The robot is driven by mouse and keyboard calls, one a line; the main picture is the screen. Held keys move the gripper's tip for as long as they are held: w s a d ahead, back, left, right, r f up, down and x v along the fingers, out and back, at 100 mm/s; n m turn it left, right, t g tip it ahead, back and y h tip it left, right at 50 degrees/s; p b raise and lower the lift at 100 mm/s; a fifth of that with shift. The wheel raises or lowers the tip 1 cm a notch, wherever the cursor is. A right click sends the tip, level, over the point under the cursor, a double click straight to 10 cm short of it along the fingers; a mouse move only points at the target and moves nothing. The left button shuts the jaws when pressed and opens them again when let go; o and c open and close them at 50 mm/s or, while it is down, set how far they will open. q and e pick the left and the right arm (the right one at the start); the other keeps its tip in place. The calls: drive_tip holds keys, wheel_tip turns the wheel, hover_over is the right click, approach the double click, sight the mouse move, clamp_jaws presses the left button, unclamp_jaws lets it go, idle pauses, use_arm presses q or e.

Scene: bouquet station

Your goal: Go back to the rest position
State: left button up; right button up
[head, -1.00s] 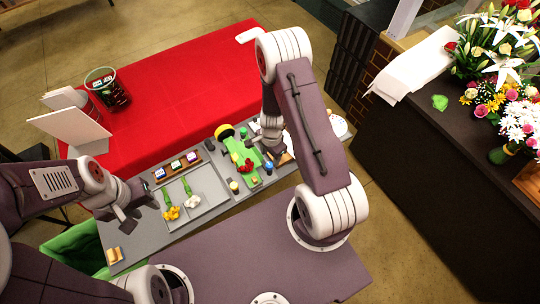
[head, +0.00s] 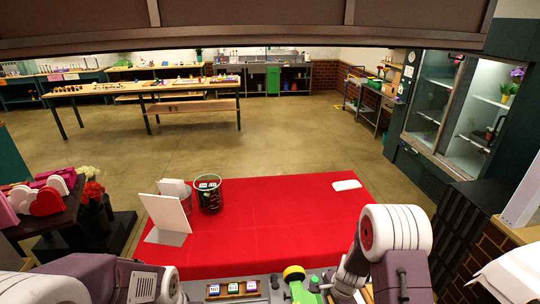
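My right arm (head: 395,235) stands bent at the lower right. Its wrist and the upper part of my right gripper (head: 345,291) reach the bottom edge, beside a green thing (head: 299,291) with a yellow round part (head: 293,272). The fingers are cut off or too small to tell whether they are open. My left arm (head: 110,276) lies low at the bottom left. My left gripper is below the picture.
A red-covered table (head: 270,221) is ahead, with a dark mesh bin (head: 209,194), white cards (head: 167,218) and a white pad (head: 346,185). A small rack of labelled blocks (head: 232,289) is at the bottom edge. Open floor lies beyond, then a long workbench (head: 150,89). A glass-door cabinet (head: 460,110) stands right.

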use_arm(q)
wheel_tip(320, 180, down, 13)
drive_tip(key=b, duration=0.9)
drive_tip(key=shift+b, duration=0.3)
use_arm(e)
drive_tip(key=s+a+n+g, duration=0.1)
drive_tip(key=s+a+n, duration=0.3)
drive_tip(key=s+n, duration=0.9)
drive_tip(key=shift+s+r+n, duration=0.25)
drive_tip(key=shift+r+n, duration=0.1)
drive_tip(key=shift+n, duration=0.45)
use_arm(q)
drive_tip(key=shift+s+f, duration=0.1)
use_arm(e)
drive_tip(key=shift+s, duration=0.1)
